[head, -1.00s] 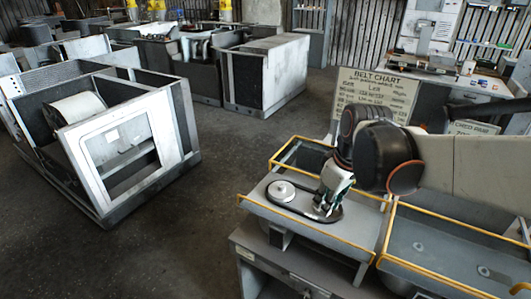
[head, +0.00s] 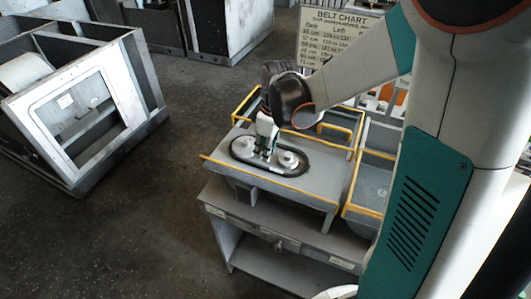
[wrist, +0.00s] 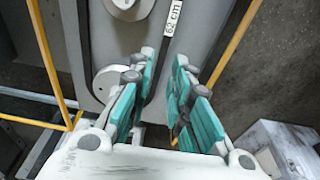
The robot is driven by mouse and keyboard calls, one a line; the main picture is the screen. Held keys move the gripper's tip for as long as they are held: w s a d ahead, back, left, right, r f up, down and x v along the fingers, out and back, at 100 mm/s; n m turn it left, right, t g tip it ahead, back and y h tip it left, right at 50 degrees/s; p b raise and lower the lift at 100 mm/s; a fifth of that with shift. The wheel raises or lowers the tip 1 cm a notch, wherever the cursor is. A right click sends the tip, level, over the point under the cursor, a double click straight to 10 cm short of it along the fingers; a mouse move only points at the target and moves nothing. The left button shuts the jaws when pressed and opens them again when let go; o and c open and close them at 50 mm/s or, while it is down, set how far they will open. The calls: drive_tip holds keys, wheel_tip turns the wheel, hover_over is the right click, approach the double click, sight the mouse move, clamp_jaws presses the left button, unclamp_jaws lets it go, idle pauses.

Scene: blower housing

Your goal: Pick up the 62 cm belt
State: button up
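The dark 62 cm belt (head: 308,161) is an oval loop around two pale round pulleys on the grey sloping tray of the bench. In the wrist view its white "62 cm" label (wrist: 172,18) faces up on one strand. My gripper (head: 264,153) points down between the two pulleys (head: 287,160). In the wrist view my gripper (wrist: 163,62) has its two teal-padded fingers apart. The belt strand runs toward the gap between them; its lower part is partly hidden, and contact cannot be told.
Yellow rails (head: 262,181) edge the tray. A second yellow-railed tray (head: 368,185) is at its right. A belt chart board (head: 335,38) stands behind. A large metal blower housing (head: 75,110) sits at left, with open floor between it and the bench.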

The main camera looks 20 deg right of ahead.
sight(261, 165)
drive_tip(key=shift+w+a+f+b, duration=0.15)
drive_tip(key=shift+f+b, duration=0.1)
drive_tip(key=shift+f, duration=0.65)
drive_tip(key=shift+a+f+b, duration=0.15)
drive_tip(key=shift+f+b, duration=0.05)
drive_tip(key=shift+f, duration=0.75)
drive_tip(key=shift+w+a+f+b, duration=0.15)
drive_tip(key=shift+f+b, duration=0.1)
drive_tip(key=shift+f, duration=0.65)
drive_tip(key=shift+s, duration=0.1)
clamp_jaws()
